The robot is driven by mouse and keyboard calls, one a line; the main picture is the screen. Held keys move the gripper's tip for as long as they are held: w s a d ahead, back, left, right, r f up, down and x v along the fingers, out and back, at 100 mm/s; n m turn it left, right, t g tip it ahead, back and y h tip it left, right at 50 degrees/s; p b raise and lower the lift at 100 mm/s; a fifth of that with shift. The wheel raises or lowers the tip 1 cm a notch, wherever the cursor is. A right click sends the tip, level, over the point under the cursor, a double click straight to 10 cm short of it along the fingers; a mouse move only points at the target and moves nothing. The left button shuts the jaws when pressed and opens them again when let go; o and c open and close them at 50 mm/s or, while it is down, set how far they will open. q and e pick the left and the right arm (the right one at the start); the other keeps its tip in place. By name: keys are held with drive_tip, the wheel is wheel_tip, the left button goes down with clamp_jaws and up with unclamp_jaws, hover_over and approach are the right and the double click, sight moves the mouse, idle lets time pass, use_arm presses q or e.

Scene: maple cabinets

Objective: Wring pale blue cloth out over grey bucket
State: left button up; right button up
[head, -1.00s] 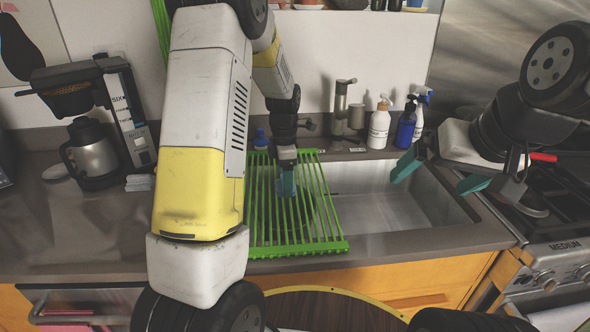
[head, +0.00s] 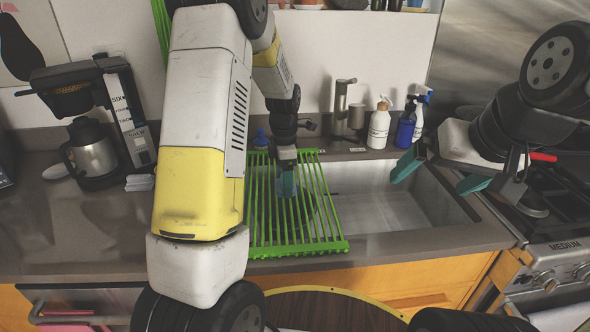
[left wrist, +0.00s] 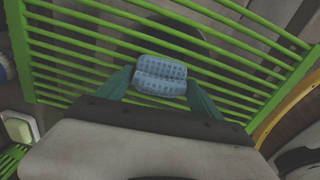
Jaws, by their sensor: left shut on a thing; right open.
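The pale blue cloth (left wrist: 160,76) is a small folded bundle with a dotted weave in the left wrist view. My left gripper (left wrist: 158,92) is shut on it, a teal finger at each side. In the head view my left gripper (head: 287,183) points down over the green rack, and I cannot make out the cloth there. A dark round shape (left wrist: 150,35) lies below the rack bars in the left wrist view; I cannot tell whether it is the grey bucket. My right gripper (head: 438,178) is open and empty above the sink's right end.
The green bar rack (head: 300,245) covers the left part of the sink (head: 385,205). A tap (head: 342,110), a white soap bottle (head: 379,128) and a blue spray bottle (head: 406,128) stand behind. A coffee maker (head: 125,115) is at left, a stove (head: 560,265) at right.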

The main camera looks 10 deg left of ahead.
use_arm(q)
drive_tip(key=shift+s, duration=0.1)
drive_tip(key=shift+r, duration=4)
